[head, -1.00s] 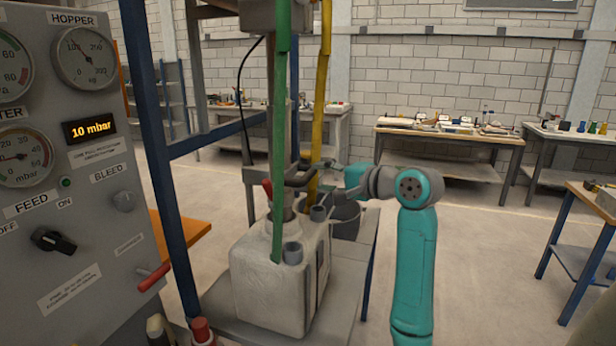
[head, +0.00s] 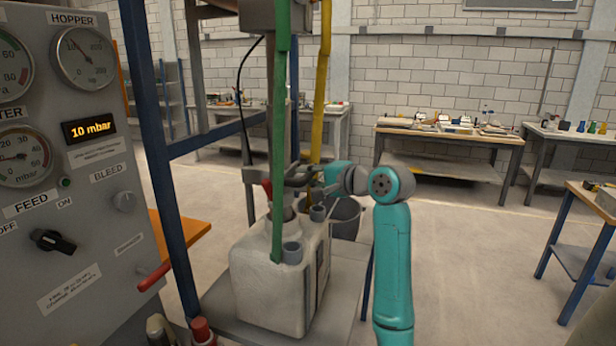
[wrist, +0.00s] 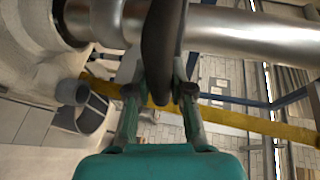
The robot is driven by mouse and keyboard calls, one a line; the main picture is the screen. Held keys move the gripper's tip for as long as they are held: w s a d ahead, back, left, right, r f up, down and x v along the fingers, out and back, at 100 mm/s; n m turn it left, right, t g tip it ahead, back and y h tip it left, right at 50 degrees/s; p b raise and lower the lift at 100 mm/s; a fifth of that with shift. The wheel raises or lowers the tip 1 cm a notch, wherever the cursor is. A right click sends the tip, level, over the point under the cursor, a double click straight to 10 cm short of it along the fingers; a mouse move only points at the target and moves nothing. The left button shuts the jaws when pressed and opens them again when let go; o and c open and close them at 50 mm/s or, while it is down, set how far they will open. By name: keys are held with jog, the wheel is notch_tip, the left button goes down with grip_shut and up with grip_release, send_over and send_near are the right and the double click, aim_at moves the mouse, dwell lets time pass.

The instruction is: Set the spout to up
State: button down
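A grey metal spout (head: 283,206) stands in the neck of a whitish bulky container (head: 285,290). It has a dark handle (head: 297,176) at its top and a red lever tip (head: 267,186) beside it. In the wrist view a shiny metal tube (wrist: 235,32) crosses the top, with the dark handle (wrist: 160,45) running down between my fingers. My gripper (head: 315,180) is at the handle from the right; in the wrist view my gripper (wrist: 160,78) has one finger on each side of the handle, close to it. Whether the fingers press on it cannot be told.
A green pole (head: 280,130) and a yellow pole (head: 320,80) rise close to the spout. A grey control panel (head: 75,180) and a blue post (head: 155,160) stand at left. A dark bucket (head: 346,217) is behind the container.

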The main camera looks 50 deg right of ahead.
notch_tip(320, 180, up, 12)
dwell(0.6)
jog(key=shift+r, duration=0.15)
jog(key=c, duration=1)
grip_release()
jog(key=s+r, duration=0.2)
jog(key=s, duration=0.9)
jog(key=shift+s+a, duration=0.3)
jog(key=shift+s, duration=0.1)
